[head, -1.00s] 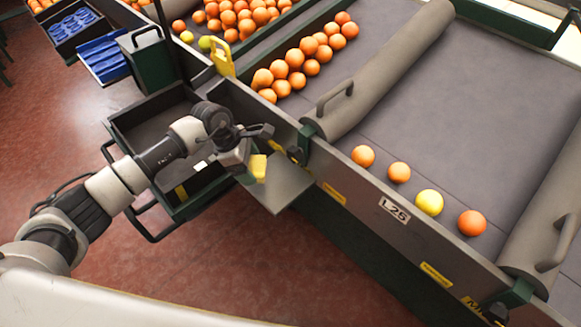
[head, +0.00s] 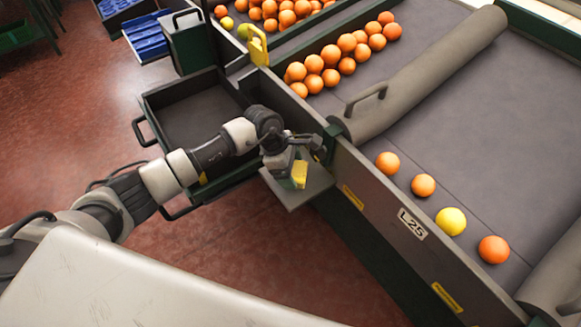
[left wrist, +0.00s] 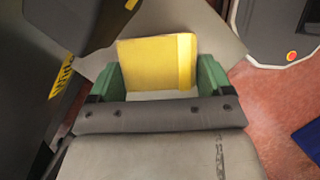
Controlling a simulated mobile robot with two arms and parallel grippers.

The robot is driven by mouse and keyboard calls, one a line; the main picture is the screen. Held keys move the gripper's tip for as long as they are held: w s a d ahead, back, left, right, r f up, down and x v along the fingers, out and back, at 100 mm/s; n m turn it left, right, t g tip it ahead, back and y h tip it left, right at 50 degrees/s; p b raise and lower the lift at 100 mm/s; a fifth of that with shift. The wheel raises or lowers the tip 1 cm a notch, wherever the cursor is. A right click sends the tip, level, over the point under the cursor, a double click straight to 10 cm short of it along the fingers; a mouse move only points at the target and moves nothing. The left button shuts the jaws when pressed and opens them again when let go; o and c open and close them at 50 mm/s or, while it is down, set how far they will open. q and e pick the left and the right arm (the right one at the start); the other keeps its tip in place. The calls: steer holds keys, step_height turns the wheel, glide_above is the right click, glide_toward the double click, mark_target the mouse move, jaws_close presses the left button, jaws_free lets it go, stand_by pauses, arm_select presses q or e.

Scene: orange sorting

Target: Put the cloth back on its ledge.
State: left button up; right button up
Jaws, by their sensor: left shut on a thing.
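The yellow cloth (head: 300,174) is a small folded block held in my left gripper (head: 291,169). In the left wrist view the cloth (left wrist: 150,64) sits between the two green fingers (left wrist: 160,80), which are shut on its sides. The ledge (head: 318,181) is a grey metal plate jutting from the side of the conveyor frame. In the head view the cloth and gripper are over the ledge. I cannot tell whether the cloth touches it. Part of the ledge is hidden by the gripper. My right gripper is not in view.
A dark, empty-looking drawer (head: 147,98) with handles stands left of the ledge, under my left arm. The conveyor side wall (head: 375,190) rises to the right, with several oranges and a yellow fruit (head: 451,221) behind it. Open red floor lies below.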

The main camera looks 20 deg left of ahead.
arm_select(q)
steer(key=o, duration=0.8)
steer(key=shift+w+f, duration=0.1)
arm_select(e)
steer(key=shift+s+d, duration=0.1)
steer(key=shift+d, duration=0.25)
arm_select(q)
steer(key=shift+a+r+p, duration=0.1)
steer(key=shift+r+p, duration=0.2)
steer(key=v, duration=1.1)
steer(key=shift+a+r+b, duration=0.15)
steer(key=shift+r+b, duration=0.2)
steer(key=shift+b, duration=0.05)
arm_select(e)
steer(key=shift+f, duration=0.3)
